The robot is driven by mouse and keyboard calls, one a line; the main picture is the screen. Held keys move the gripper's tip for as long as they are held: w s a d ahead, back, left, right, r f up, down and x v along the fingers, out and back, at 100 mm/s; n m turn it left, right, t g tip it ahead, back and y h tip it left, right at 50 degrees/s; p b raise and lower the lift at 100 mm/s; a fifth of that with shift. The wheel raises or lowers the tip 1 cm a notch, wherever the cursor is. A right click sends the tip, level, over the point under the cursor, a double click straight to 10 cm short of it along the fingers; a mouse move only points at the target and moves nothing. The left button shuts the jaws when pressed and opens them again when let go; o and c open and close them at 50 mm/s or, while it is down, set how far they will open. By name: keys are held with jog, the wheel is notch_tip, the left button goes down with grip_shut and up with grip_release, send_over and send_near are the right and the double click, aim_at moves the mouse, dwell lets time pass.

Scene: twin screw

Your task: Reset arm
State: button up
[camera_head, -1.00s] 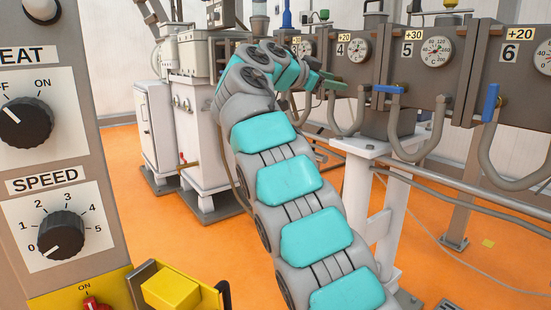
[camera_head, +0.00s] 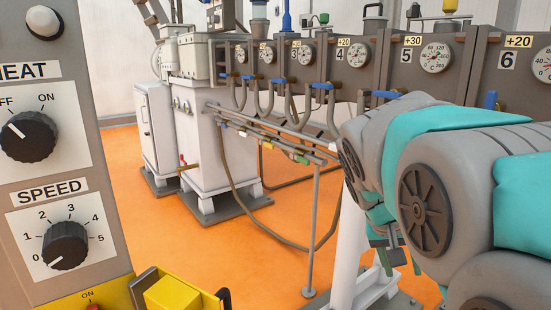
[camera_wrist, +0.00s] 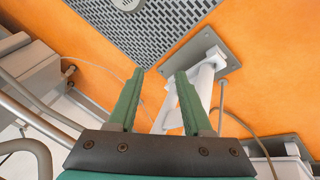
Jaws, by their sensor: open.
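My arm, grey with turquoise pads, is folded close at the right of the head view. My gripper (camera_wrist: 158,74) shows in the wrist view as two green fingers, apart from each other with nothing between them. In the head view, part of my gripper (camera_head: 385,258) hangs low below the folded arm, and the arm hides some of it. The fingers point down toward the orange floor and a white support post (camera_wrist: 205,75).
A control panel with a heat knob (camera_head: 29,136) and a speed knob (camera_head: 65,246) stands close at the left. A row of numbered grey machine sections (camera_head: 437,62) with gauges and hoses runs behind the arm. Open orange floor (camera_head: 240,250) lies in the middle.

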jog(key=s+a+f+n+g+y, duration=0.1)
jog(key=s+a+f, duration=0.2)
jog(key=s, duration=0.5)
jog(key=s+a+f+n+g+y, duration=0.1)
jog(key=s+a+f+y, duration=0.1)
jog(key=s+f, duration=0.3)
jog(key=s+a+f+n+g+y, duration=0.1)
jog(key=s+a+f, duration=0.2)
jog(key=s, duration=0.7)
notch_tip(320, 180, down, 2)
jog(key=shift+s+a+n+g+y, duration=0.3)
jog(key=shift+a+n, duration=0.05)
jog(key=shift+n, duration=0.05)
